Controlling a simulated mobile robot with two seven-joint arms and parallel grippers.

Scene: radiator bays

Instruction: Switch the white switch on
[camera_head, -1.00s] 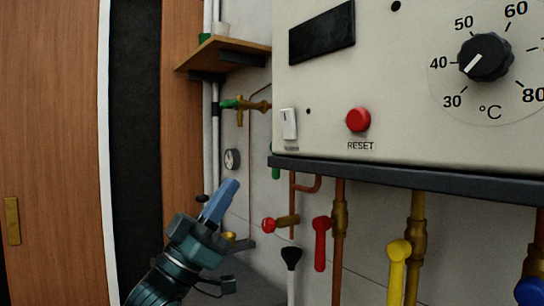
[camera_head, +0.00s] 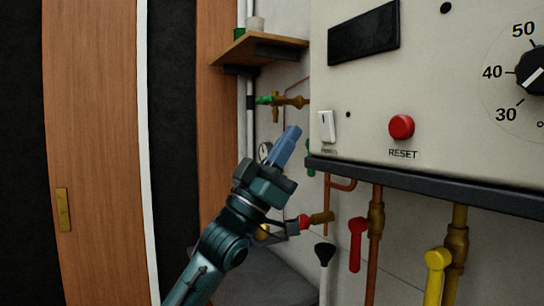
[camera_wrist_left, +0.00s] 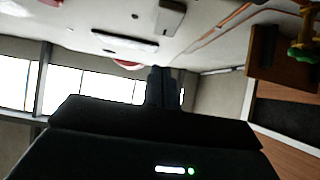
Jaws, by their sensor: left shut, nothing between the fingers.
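The white switch (camera_head: 326,126) is a small upright rocker at the lower left of the beige control panel (camera_head: 360,90). In the left wrist view, the switch (camera_wrist_left: 170,18) is near the top centre, beyond the fingertips. My left gripper (camera_head: 293,132) is shut and empty, its blue-grey fingers pointing up and to the right. In the head view its tip is left of the switch and a little lower, with a visible gap between them. In the left wrist view the dark fingers (camera_wrist_left: 164,80) are together. My right gripper is not in view.
A red RESET button (camera_head: 401,127) is right of the switch. A dark ledge (camera_head: 420,180) runs under the panel, above pipes with a red valve handle (camera_head: 357,240) and a yellow one (camera_head: 437,265). A wooden shelf (camera_head: 262,48) is at the upper left.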

